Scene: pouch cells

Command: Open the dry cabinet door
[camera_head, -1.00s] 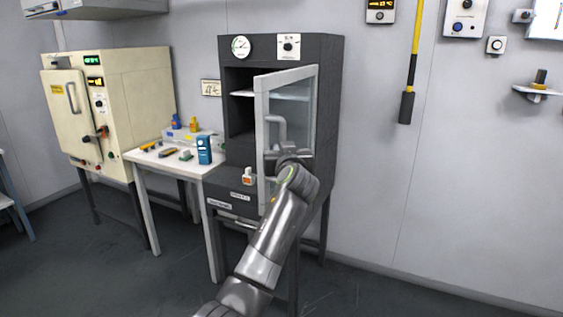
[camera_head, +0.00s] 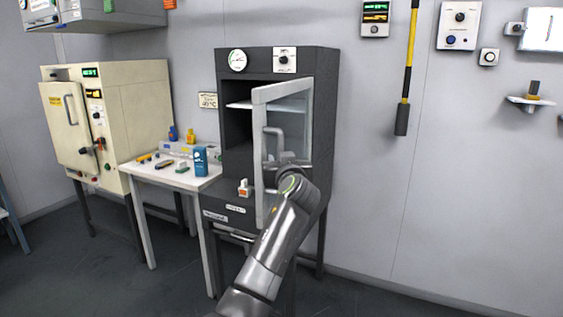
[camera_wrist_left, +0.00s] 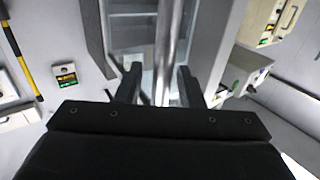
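The dark grey dry cabinet (camera_head: 228,195) stands against the wall. Its framed glass door (camera_head: 259,195) is partly open, swung out from the right side, with the shelf and dark interior showing. The door's grey handle (camera_head: 280,140) is a vertical bar, also seen in the left wrist view (camera_wrist_left: 166,45). My left gripper (camera_wrist_left: 160,84) has its two fingers apart, one on each side of the bar, with a gap showing on the left. In the head view my forearm hides the gripper's fingers and the door's lower right. My right gripper is not in view.
A white table (camera_head: 150,176) with bottles and small items stands left of the cabinet. A cream oven (camera_head: 130,115) stands beyond it. A small white and orange item (camera_head: 243,188) sits on the cabinet's front ledge. The floor at right is clear.

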